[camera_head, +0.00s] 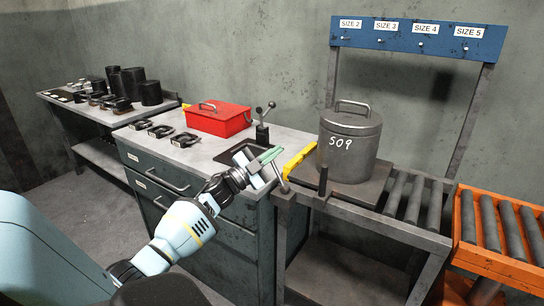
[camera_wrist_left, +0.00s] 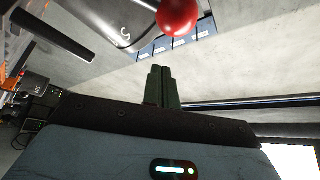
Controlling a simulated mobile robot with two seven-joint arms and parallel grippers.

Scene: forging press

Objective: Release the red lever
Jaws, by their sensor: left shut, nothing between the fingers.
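A round red knob (camera_wrist_left: 177,16), which looks like the end of the red lever, shows at the top of the left wrist view. It sits beyond my left fingertips and a little to the right, with no visible contact. My left gripper (camera_head: 270,155) is above the right end of the workbench, beside the roller stand. Its two dark green fingers (camera_wrist_left: 163,86) are pressed together in the left wrist view, with nothing between them. In the head view I cannot make out the red knob; the gripper may hide it. My right gripper is not in view.
A red toolbox (camera_head: 217,121) and a small metal lever (camera_head: 263,120) are on the workbench (camera_head: 205,155). An orange roller conveyor (camera_head: 466,222) is at the right.

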